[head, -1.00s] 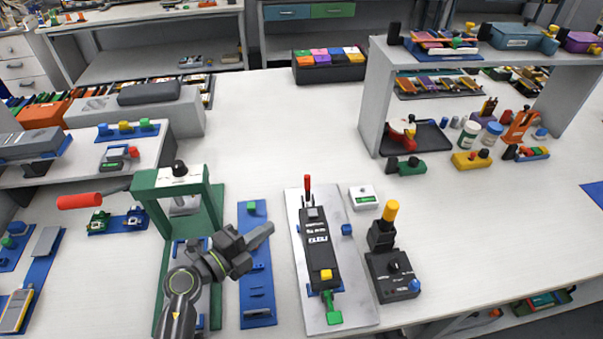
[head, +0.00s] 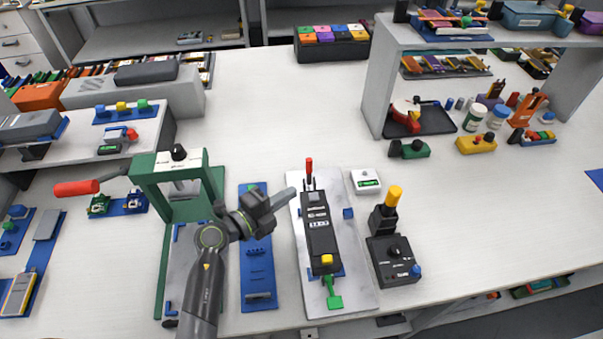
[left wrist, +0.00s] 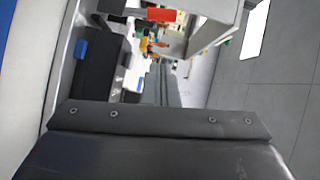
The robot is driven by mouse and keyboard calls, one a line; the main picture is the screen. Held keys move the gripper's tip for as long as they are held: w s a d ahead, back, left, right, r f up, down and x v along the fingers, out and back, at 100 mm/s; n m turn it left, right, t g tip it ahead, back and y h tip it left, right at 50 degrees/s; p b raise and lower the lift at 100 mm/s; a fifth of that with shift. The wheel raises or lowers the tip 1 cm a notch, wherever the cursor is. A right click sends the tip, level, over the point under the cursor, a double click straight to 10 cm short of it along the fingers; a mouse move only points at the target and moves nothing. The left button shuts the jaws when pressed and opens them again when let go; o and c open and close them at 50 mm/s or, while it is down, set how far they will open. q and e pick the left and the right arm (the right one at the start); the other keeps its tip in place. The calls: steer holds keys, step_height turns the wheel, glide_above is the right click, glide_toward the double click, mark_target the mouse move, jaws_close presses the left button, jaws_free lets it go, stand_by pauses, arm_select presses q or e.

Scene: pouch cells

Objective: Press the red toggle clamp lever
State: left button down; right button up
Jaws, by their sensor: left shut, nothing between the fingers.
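A red lever (head: 309,167) stands upright at the far end of a black device (head: 319,230), which sits on a pale grey plate (head: 361,290). The device has a yellow block and a green tab at its near end. My left gripper (head: 286,194) is shut and empty, with its tips at the plate's left edge, left of the lever and a little nearer. The tips look apart from the lever. In the left wrist view the shut fingers (left wrist: 161,85) point away from the camera; a red part shows beyond them, but I cannot tell which. My right gripper is out of view.
A green press frame (head: 163,202) with a red handle (head: 76,188) stands left of my arm. A blue strip (head: 257,268) lies between it and the plate. A black box with a yellow knob (head: 393,262) and a small white box (head: 365,181) stand right. The middle table beyond is clear.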

mark_target(309, 171)
arm_select(q)
steer(key=x, duration=0.5)
steer(key=shift+w, duration=0.25)
steer(key=shift+w+f, duration=0.2)
steer(key=shift+w, duration=0.75)
steer(key=shift+w+a+f, duration=0.1)
steer(key=shift+w, duration=0.6)
steer(key=shift+a, duration=0.1)
